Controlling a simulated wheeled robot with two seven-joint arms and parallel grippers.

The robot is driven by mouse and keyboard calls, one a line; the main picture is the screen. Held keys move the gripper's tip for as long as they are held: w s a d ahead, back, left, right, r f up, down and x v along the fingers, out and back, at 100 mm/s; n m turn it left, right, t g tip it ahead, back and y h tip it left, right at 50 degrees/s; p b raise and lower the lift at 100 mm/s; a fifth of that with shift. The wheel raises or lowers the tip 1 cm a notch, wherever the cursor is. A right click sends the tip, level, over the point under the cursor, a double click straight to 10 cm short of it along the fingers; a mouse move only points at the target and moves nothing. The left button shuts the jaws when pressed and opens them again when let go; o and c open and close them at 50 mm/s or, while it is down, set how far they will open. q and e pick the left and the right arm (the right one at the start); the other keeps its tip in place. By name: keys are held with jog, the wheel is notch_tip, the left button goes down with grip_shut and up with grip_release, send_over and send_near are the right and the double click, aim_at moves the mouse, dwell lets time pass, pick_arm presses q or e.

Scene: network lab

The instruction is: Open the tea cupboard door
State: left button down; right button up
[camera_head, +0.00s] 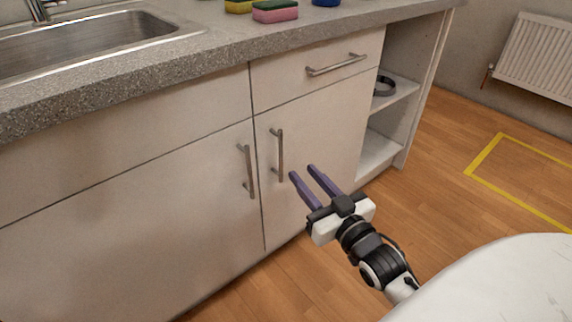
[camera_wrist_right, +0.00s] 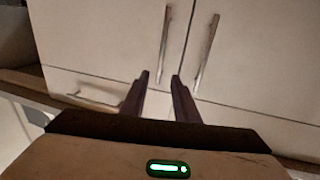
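Two pale cupboard doors stand shut side by side under the worktop; nothing visible marks either as the tea cupboard. The right door (camera_head: 322,130) has a vertical metal bar handle (camera_head: 277,155), and the left door (camera_head: 130,215) has a similar handle (camera_head: 247,171). My right gripper (camera_head: 302,171) is open and empty, its two purple fingers apart, just right of the right door's handle and not around it. In the right wrist view the gripper (camera_wrist_right: 160,75) points towards the doors, with the right door's handle (camera_wrist_right: 164,40) beyond the fingertips. My left gripper is not in view.
A shut drawer (camera_head: 315,85) with a bar handle (camera_head: 337,65) is above the right door. Open shelves (camera_head: 392,92) hold a dark ring. The worktop (camera_head: 215,48) bears a sink (camera_head: 85,40) and sponges (camera_head: 275,11). Wooden floor (camera_head: 440,175) at right is clear.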

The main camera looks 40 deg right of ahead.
aim_at(281, 149)
jog(key=w, duration=0.3)
jog(key=w+b, duration=0.1)
jog(key=w, duration=0.2)
jog(key=w+d+b, duration=0.1)
jog(key=w, duration=0.2)
jog(key=shift+w, duration=0.3)
grip_shut()
